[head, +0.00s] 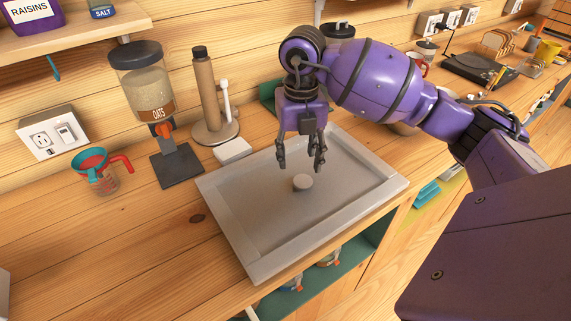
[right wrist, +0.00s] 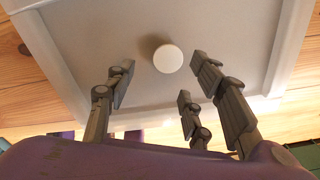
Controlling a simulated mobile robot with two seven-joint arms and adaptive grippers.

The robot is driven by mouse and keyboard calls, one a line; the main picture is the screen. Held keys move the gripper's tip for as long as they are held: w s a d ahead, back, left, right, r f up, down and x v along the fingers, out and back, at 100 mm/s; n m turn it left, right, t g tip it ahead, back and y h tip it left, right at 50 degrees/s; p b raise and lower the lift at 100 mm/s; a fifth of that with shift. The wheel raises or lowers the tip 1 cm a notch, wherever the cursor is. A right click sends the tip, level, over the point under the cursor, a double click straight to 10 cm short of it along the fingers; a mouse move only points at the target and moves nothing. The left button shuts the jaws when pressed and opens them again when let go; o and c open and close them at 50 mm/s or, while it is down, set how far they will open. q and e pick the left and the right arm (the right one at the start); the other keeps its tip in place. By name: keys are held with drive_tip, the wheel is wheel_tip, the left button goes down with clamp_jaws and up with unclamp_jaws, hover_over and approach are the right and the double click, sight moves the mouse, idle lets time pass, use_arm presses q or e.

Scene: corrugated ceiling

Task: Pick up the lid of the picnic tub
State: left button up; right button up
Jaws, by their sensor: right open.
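The lid (head: 232,205) is a wide grey rectangular panel with a raised rim, lying flat on the wooden counter. A small round pale knob (head: 302,183) stands near its middle. What lies under the lid is hidden. My right gripper (head: 301,163) points down just above the knob, its fingers apart and empty. In the right wrist view the knob (right wrist: 168,59) shows beyond the open fingers, between their tips, with no visible contact. The lid (right wrist: 95,45) fills most of that view. My left gripper is not in view.
An oats dispenser (head: 140,82), a paper towel holder (head: 207,95) and a small white box (head: 232,150) stand behind the lid. A measuring cup (head: 103,175) is at left. The counter (head: 150,250) left of the lid is clear.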

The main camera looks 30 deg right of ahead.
sight(300, 181)
drive_tip(key=shift+s+f, duration=0.25)
drive_tip(key=shift+f, duration=0.4)
drive_tip(key=shift+s+f, duration=0.2)
drive_tip(key=shift+f, duration=0.4)
drive_tip(key=f, duration=0.5)
drive_tip(key=shift+w+d+p, duration=0.15)
drive_tip(key=shift+d+p, duration=0.15)
drive_tip(key=shift+p, duration=0.05)
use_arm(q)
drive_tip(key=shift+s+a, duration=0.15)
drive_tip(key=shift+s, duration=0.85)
use_arm(e)
drive_tip(key=shift+r, duration=0.1)
clamp_jaws()
